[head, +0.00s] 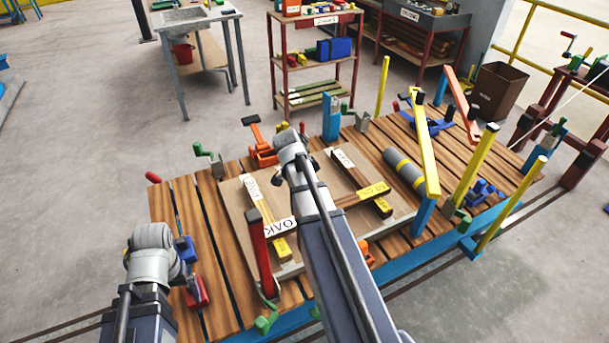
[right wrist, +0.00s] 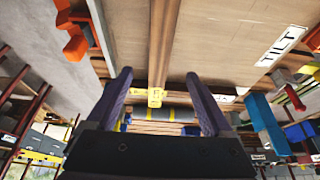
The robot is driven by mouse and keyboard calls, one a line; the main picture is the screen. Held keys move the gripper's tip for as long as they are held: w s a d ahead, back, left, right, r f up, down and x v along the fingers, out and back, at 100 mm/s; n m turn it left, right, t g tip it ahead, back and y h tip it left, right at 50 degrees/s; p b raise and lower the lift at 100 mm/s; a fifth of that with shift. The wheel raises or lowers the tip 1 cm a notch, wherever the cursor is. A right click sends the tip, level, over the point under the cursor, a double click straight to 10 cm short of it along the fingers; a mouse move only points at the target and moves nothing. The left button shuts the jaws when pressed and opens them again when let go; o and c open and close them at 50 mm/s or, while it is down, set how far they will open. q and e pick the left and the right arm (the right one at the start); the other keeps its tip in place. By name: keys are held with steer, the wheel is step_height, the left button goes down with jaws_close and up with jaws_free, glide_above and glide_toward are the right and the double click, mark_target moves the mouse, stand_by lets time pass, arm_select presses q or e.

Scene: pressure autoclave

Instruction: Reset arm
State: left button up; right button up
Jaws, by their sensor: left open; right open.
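My left arm comes in at the lower left of the head view. My left gripper (head: 168,258) is over the left end of the slatted table (head: 215,250), close to a red clamp (head: 196,291). Its fingers are mostly hidden by the wrist. My right arm reaches over the wooden board (head: 233,192), and its wrist covers part of it. In the right wrist view my right gripper (right wrist: 159,76) is open, its two dark fingers apart. A wooden strip with a yellow end (right wrist: 155,97) appears between them, with no visible contact.
The board carries labelled wood strips, including OAK (head: 280,228). Shelves (head: 318,65) and a sink bench (head: 183,20) stand behind, with clear floor left.

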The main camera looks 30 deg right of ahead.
arm_select(q)
steer(key=shift+f, duration=0.1)
arm_select(e)
steer(key=shift+f, duration=0.1)
arm_select(q)
step_height(320, 180, down, 11)
steer(key=b, duration=1.1)
steer(key=shift+f, duration=0.1)
arm_select(e)
steer(key=x, duration=1.2)
steer(key=shift+s, duration=0.1)
arm_select(q)
steer(key=shift+r, duration=0.2)
step_height(320, 180, up, 12)
steer(key=p, duration=1.2)
arm_select(e)
steer(key=v, duration=1.3)
arm_select(q)
step_height(320, 180, down, 12)
steer(key=b, duration=1.2)
steer(key=shift+f, duration=0.25)
arm_select(e)
steer(key=x, duration=1.3)
steer(key=shift+f, duration=0.15)
arm_select(q)
step_height(320, 180, up, 11)
steer(key=p, duration=1)
steer(key=shift+p, duration=0.4)
arm_select(e)
step_height(320, 180, up, 11)
